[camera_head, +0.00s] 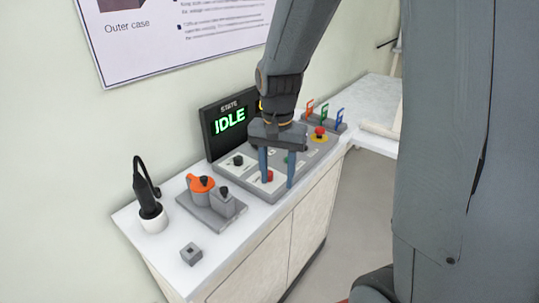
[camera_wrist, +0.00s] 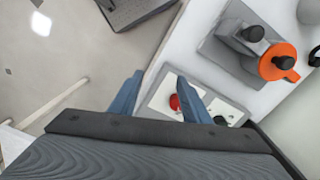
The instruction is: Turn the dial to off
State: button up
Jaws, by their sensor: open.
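A sloped grey control panel (camera_head: 250,187) stands on the white bench. It carries a red knob (camera_head: 269,176) on a white plate and a black knob (camera_head: 238,160) to its left. I cannot tell which knob is the dial or read its markings. My gripper (camera_head: 278,184) is open and points down over the panel, its blue fingers on either side of the red knob in this view. In the wrist view the red knob (camera_wrist: 174,102) shows between the fingers, close to the right one, and the black knob (camera_wrist: 219,120) is partly hidden. Contact cannot be told.
A screen (camera_head: 229,122) behind the panel reads IDLE. A yellow-ringed red button (camera_head: 319,134) and coloured tags (camera_head: 325,113) are to the right. An orange-and-grey fixture (camera_head: 212,203), a black tool in a white cup (camera_head: 153,218) and a small grey block (camera_head: 191,254) stand left.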

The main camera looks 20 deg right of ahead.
jog(key=w+r+m+p, duration=0.1)
jog(key=w+m, duration=0.1)
jog(key=w+r+m+p, duration=0.2)
jog(key=w, duration=0.1)
jog(key=w+r+m+p, duration=0.1)
jog(key=w, duration=0.1)
jog(key=shift+w+a+r+m+p, duration=0.1)
jog(key=shift+w+r+m+p, duration=0.1)
jog(key=shift+m+p, duration=0.15)
jog(key=shift+w+f, duration=0.1)
jog(key=shift+f, duration=0.1)
jog(key=shift+f+p, duration=1)
jog(key=shift+f, duration=2.7)
jog(key=c, duration=1)
jog(key=shift+c, duration=0.2)
